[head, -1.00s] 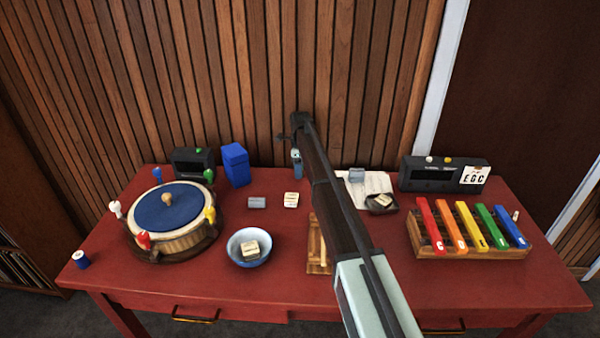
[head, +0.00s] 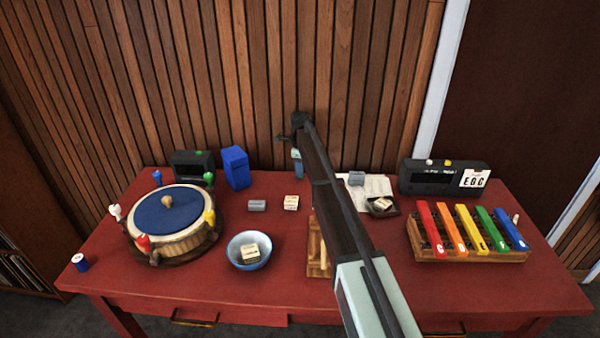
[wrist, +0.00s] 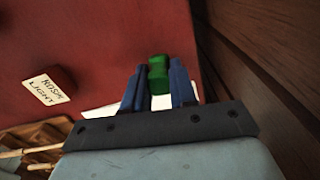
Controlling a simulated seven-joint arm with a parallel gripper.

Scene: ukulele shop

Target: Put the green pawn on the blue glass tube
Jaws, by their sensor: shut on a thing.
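In the wrist view, my gripper (wrist: 158,90) is shut on a green pawn (wrist: 158,75), held between two blue fingers. In the head view, my gripper (head: 297,162) is near the back of the red table, in front of the slatted wall, and the held pawn cannot be made out there. At the right stands a wooden rack with lettered coloured bars.
A drum-like round game (head: 170,238) with coloured pegs is at the left. A blue bowl (head: 249,262), a blue box (head: 236,170) and a dark device (head: 445,177) stand on the table. The slatted wall is close behind my gripper.

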